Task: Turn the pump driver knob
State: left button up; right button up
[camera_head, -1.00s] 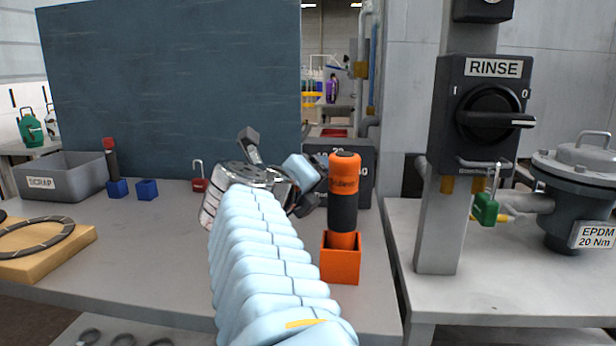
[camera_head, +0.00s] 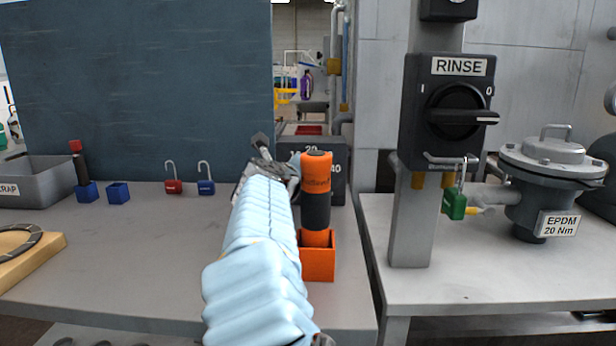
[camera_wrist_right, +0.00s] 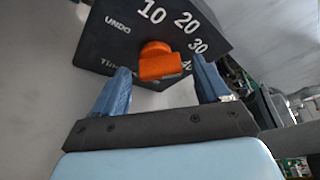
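The orange knob (camera_wrist_right: 158,58) sits on the face of a black box (camera_wrist_right: 100,38) marked 10, 20, 30 and more. In the right wrist view my right gripper (camera_wrist_right: 160,68) is open, with one blue finger on each side of the knob's lower part and visible gaps. In the head view the box (camera_head: 338,172) stands at the back of the bench, and the knob is hidden behind my right gripper (camera_head: 276,158) and an orange-and-black driver (camera_head: 316,208). My left gripper is not in view.
The driver stands upright in an orange holder (camera_head: 318,264) just right of my right arm. A post carries the RINSE switch (camera_head: 455,112), with a green padlock (camera_head: 454,204) below. Red and blue padlocks (camera_head: 206,187) stand left of the arm.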

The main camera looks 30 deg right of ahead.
jog(key=c, duration=0.9)
jog(key=shift+n, duration=0.3)
jog(key=n+h, duration=0.1)
jog(key=n, duration=0.1)
jog(key=shift+w+a+f+n+h, duration=0.1)
jog(key=shift+a+f+n+h, duration=0.1)
jog(key=shift+n+h, duration=0.15)
jog(key=shift+n+h+b, duration=0.45)
jog(key=shift+n+h, duration=0.1)
jog(key=shift+n, duration=0.6)
jog(key=o, duration=1)
jog(key=shift+o, duration=0.2)
jog(key=shift+a, duration=0.1)
